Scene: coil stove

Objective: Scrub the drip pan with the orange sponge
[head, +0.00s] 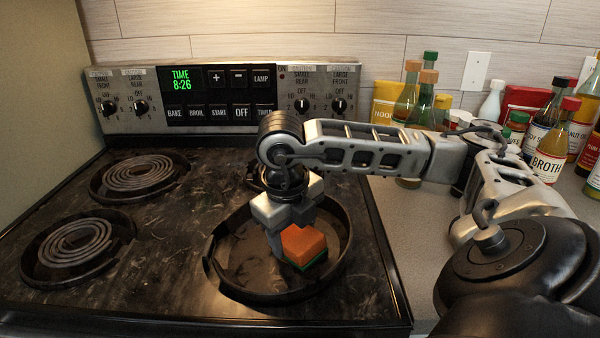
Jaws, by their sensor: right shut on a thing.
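The orange sponge (304,245) has a green layer along its lower edge. My right gripper (291,238) is shut on it and holds it over the drip pan (235,272) at the front right of the stove. The drip pan is a dark round pan with no coil in it. The sponge is inside the pan's rim in the picture; I cannot tell whether it touches the pan floor. My right arm and gripper hide part of the pan's back side. My left gripper is not in view.
Two coil burners, rear (140,173) and front (80,243), sit on the left of the stove. The control panel (220,95) stands behind. Several bottles, including a broth bottle (548,150), crowd the counter at the right. The stovetop's middle is free.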

